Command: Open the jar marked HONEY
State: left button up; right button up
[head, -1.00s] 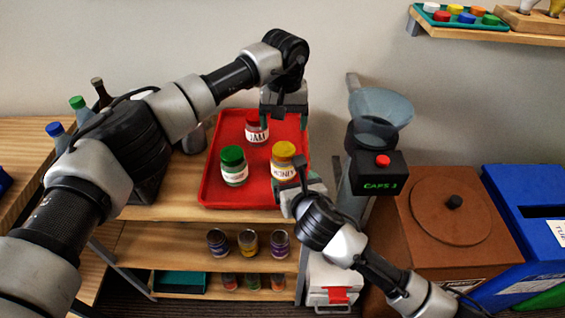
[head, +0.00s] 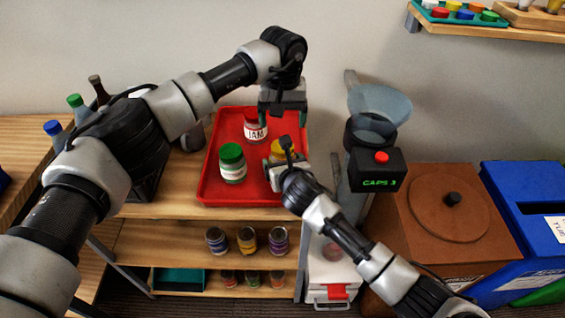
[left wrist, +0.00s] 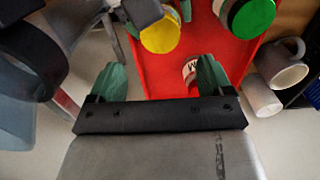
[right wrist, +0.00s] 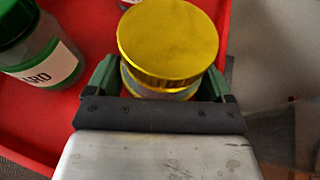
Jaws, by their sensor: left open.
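The yellow-lidded jar (head: 283,149) stands on the red tray (head: 212,188); its label is hidden now but read HONEY earlier. In the right wrist view its yellow lid (right wrist: 168,42) is close, with my right gripper's fingers (right wrist: 160,85) either side of the jar just below the lid. Whether they press on it cannot be told. In the head view my right gripper (head: 276,172) is at this jar. My left gripper (head: 287,108) is open and empty, above the tray's back right. The left wrist view shows its fingers (left wrist: 160,78) apart.
A red-lidded JAM jar (head: 255,130) and a green-lidded jar (head: 232,170) share the tray. A funnel device (head: 378,170) reading CAPS 3 stands right of it.

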aim_at(282, 160)
jog(key=c, duration=1.2)
jog(key=shift+c, duration=1.2)
pick_arm(q)
jog(key=n, duration=0.4)
jog(key=shift+n, duration=0.3)
jog(key=shift+f, duration=4)
jog(key=c, duration=0.9)
jog(key=shift+n, duration=1.7)
jog(key=shift+c, duration=0.2)
jog(key=o, duration=1)
